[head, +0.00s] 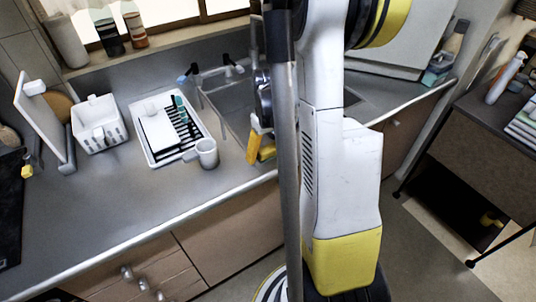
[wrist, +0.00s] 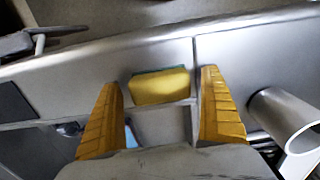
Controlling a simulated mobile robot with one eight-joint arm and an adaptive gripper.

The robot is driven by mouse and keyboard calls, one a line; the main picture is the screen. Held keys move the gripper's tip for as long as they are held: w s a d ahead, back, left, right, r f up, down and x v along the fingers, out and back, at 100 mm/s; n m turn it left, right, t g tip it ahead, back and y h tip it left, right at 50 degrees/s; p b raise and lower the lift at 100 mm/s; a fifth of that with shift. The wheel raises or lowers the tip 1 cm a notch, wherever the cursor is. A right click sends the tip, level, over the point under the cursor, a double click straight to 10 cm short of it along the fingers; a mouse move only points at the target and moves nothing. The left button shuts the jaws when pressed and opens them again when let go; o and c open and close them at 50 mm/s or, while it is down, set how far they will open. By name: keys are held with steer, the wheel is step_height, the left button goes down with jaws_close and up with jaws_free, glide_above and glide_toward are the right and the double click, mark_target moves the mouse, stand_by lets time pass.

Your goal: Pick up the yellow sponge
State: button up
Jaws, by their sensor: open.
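The yellow sponge (wrist: 162,87) with a green layer along its top edge shows in the wrist view, just above the centre. It appears between the two orange-yellow fingers of my gripper (wrist: 160,80), with a gap on each side. My gripper is open and holds nothing. There I cannot clearly tell the sponge from the yellow fingers.
A white dish rack (head: 147,161) and a white basket (head: 112,137) stand farther left. The sink (head: 232,103) lies behind my gripper.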

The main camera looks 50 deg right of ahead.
mark_target(268, 148)
steer(key=c, duration=1.1)
steer(key=shift+o, duration=0.2)
steer(key=shift+r, duration=0.15)
step_height(268, 148, up, 4)
steer(key=p, duration=0.2)
steer(key=shift+r+p, duration=0.2)
steer(key=shift+p, duration=0.1)
steer(key=s+d+r+p, duration=0.3)
steer(key=s+r, duration=0.3)
steer(key=s, duration=0.5)
steer(key=shift+d+r+p, duration=0.2)
steer(key=shift+d+p, duration=0.15)
steer(key=shift+d, duration=0.3)
steer(key=shift+o, duration=0.9)
steer(key=c, duration=0.6)
